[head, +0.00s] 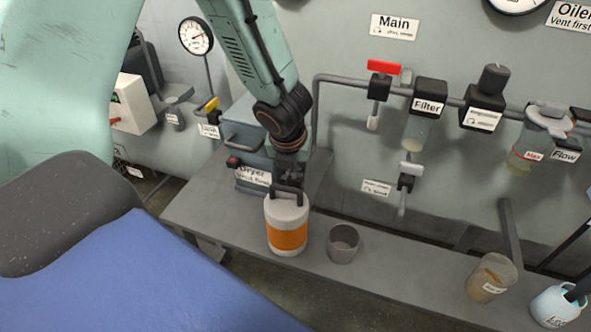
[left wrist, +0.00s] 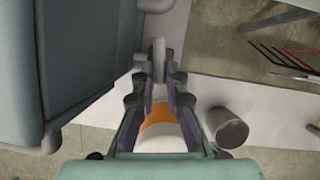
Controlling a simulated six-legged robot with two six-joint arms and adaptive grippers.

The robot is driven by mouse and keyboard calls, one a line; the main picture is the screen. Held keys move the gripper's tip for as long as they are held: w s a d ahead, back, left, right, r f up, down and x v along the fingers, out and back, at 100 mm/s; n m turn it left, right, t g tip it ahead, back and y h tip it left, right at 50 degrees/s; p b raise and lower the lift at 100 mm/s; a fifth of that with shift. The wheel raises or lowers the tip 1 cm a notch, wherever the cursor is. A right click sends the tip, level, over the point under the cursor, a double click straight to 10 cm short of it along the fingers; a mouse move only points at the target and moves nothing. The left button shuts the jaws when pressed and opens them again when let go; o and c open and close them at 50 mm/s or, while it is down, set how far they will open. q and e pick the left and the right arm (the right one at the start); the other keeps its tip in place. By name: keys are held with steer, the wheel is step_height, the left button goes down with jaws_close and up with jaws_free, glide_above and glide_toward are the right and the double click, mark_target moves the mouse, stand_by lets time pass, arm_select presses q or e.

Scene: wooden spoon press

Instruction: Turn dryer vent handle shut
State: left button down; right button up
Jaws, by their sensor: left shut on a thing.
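The dryer (head: 252,178) is a blue-grey box with a white label, behind and left of my left gripper in the head view. Its side also fills the left of the left wrist view (left wrist: 85,65). A small red knob (head: 233,161) sits on its left side. My left gripper (head: 289,181) points down over a white canister with an orange band (head: 287,236). The canister also shows between the fingers (left wrist: 158,95) in the left wrist view. My right gripper is out of view.
A grey cup (head: 343,244) stands close right of the canister on the grey bench (head: 400,285). A jar (head: 491,277) and a light blue pot (head: 556,306) stand farther right. Valves and the filter (head: 427,105) hang on the wall pipe.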

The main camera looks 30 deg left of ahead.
arm_select(q)
steer(key=shift+w+a+r+m, duration=0.15)
steer(key=shift+m, duration=0.15)
steer(key=c, duration=1.4)
jaws_free()
steer(key=v, duration=1.2)
steer(key=shift+s, duration=0.25)
